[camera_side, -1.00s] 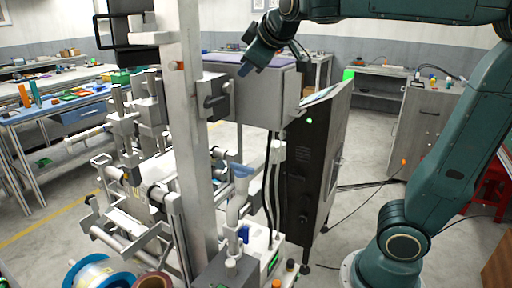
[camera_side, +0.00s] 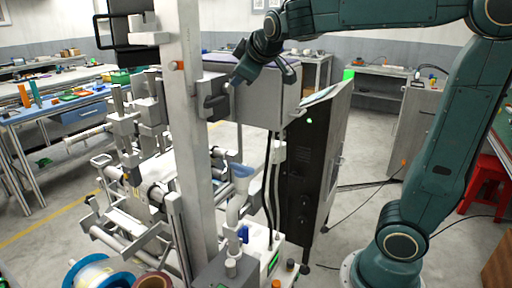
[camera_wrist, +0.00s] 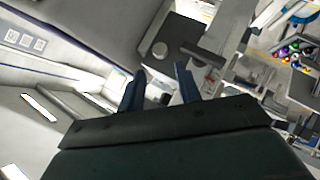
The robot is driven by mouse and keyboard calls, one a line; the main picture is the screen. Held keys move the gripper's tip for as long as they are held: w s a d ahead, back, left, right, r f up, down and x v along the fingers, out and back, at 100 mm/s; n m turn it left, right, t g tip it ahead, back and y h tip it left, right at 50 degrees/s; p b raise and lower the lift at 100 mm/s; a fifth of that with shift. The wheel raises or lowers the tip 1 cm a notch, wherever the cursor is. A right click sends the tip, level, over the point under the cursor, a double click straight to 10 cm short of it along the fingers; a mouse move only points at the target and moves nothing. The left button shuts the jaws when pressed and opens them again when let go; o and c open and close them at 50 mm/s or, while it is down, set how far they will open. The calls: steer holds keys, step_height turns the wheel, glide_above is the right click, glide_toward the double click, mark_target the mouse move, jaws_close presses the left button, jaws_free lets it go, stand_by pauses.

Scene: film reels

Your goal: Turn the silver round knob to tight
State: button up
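A silver round knob (camera_side: 231,268) sits on top of a dark grey box (camera_side: 216,278) at the bottom of the side view, at the foot of the tall metal post.
The tall metal post (camera_side: 187,130) stands close left of my gripper. A grey box (camera_side: 262,95) is just behind it. A black cabinet (camera_side: 312,165) stands to the right. Film reels (camera_side: 98,272) lie at the bottom left.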

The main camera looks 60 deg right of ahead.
mark_target(229, 87)
steer(key=x, duration=0.8)
steer(key=c, duration=0.7)
steer(key=shift+d, duration=0.1)
steer(key=shift+d+r+m+y, duration=0.15)
steer(key=shift+m+y, duration=0.55)
steer(key=shift+y, duration=0.4)
